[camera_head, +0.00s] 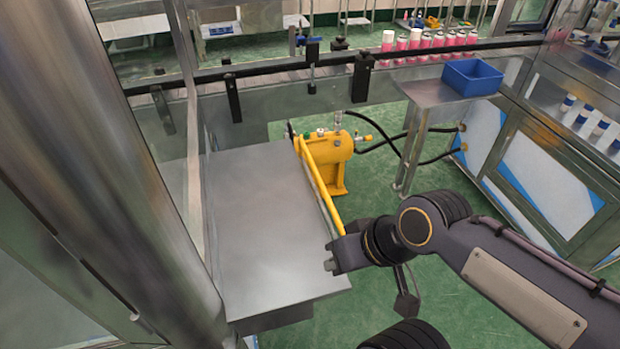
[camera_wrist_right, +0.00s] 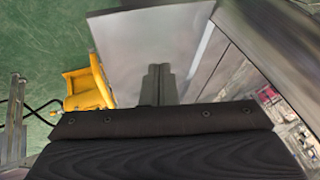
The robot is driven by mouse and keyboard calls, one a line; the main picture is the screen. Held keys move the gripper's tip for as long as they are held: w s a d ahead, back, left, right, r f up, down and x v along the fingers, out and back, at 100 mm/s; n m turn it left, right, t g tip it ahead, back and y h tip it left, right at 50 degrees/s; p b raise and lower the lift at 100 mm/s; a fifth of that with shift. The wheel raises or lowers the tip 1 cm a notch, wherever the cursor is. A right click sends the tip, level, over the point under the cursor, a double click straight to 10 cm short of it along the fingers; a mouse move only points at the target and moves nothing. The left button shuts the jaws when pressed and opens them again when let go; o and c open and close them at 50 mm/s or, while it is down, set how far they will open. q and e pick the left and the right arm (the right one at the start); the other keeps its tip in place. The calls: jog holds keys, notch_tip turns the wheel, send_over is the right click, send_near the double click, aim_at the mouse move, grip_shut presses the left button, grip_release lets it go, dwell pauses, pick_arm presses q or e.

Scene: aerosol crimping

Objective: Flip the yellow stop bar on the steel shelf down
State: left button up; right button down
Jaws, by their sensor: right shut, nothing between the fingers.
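The steel shelf (camera_head: 262,225) is a flat, bare plate left of centre in the head view. It also shows in the wrist view (camera_wrist_right: 130,45). The yellow stop bar (camera_head: 320,188) runs along the shelf's right edge, from the far corner to near my right gripper; I cannot tell its exact tilt. In the wrist view the bar (camera_wrist_right: 101,76) is left of the fingers. My right gripper (camera_head: 332,266) is shut and empty by the shelf's near right part, just nearer than the bar's near end. Its closed fingertips show in the wrist view (camera_wrist_right: 159,70). My left gripper is out of view.
A yellow machine (camera_head: 333,152) with black hoses stands beyond the shelf. A blue bin (camera_head: 472,77) sits on a side ledge, and pink cans (camera_head: 414,42) line the conveyor behind. A large steel column (camera_head: 100,150) bounds the left. Green floor is open right of the shelf.

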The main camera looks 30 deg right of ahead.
jog(key=w+d+f+m+g+h+b, duration=0.1)
jog(key=w+h+b, duration=0.3)
jog(key=w, duration=2.2)
jog(key=m+g+h, duration=0.1)
jog(key=h, duration=0.4)
jog(key=shift+d+h+b, duration=0.35)
jog(key=shift+h, duration=0.05)
jog(key=shift+w, duration=0.1)
jog(key=shift+g, duration=0.3)
jog(key=p+x, duration=0.1)
jog(key=x, duration=0.8)
jog(key=shift+w+d+f, duration=0.1)
jog(key=shift+d+f, duration=0.1)
jog(key=shift+f, duration=0.1)
jog(key=d, duration=0.1)
jog(key=d+p, duration=0.1)
jog(key=d, duration=0.1)
jog(key=shift+s+d+f+p, duration=0.1)
jog(key=shift+s+f+p, duration=0.25)
jog(key=shift+s, duration=0.05)
jog(key=shift+d+f, duration=0.15)
jog(key=shift+d, duration=0.2)
jog(key=shift+d, duration=0.1)
